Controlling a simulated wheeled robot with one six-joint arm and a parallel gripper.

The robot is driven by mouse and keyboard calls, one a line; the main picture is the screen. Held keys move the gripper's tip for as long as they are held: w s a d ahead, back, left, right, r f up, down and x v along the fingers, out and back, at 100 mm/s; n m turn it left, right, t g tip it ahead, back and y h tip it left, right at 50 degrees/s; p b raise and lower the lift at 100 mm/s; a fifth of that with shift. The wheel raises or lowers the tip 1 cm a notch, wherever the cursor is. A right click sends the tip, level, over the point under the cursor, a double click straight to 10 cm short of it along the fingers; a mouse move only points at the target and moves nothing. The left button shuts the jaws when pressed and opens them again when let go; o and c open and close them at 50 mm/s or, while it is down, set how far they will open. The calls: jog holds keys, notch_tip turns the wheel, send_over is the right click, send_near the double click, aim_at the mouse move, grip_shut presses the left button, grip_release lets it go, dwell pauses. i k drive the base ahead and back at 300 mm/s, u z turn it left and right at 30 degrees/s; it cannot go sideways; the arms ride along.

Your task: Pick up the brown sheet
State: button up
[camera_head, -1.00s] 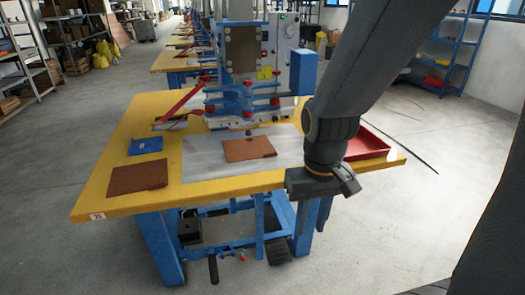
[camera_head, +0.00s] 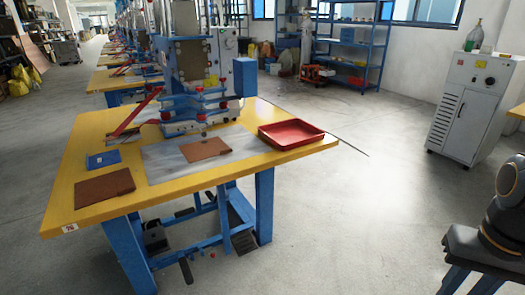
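Two brown sheets lie flat on the yellow worktable. One brown sheet (camera_head: 104,188) is at the front left, directly on the yellow top. The other brown sheet (camera_head: 205,149) lies on the grey plate (camera_head: 165,170) in front of the press. My gripper (camera_head: 472,281) is at the lower right, off the table and well to the right of both sheets. Its two blue fingers stand apart with nothing seen between them. Their tips are cut off by the lower edge.
A red tray (camera_head: 290,133) sits at the table's right end, and a small blue tray (camera_head: 103,160) behind the left sheet. The blue press (camera_head: 195,75) stands at the back. A white cabinet (camera_head: 470,108) stands far right. The floor (camera_head: 350,210) right of the table is clear.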

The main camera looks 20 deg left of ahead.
aim_at(198, 151)
jog(key=z, duration=0.15)
jog(key=i, duration=0.65)
jog(key=u, duration=0.5)
jog(key=i, duration=1.2)
jog(key=u, duration=1.6)
jog(key=i, duration=0.95)
jog(key=u, duration=1.05)
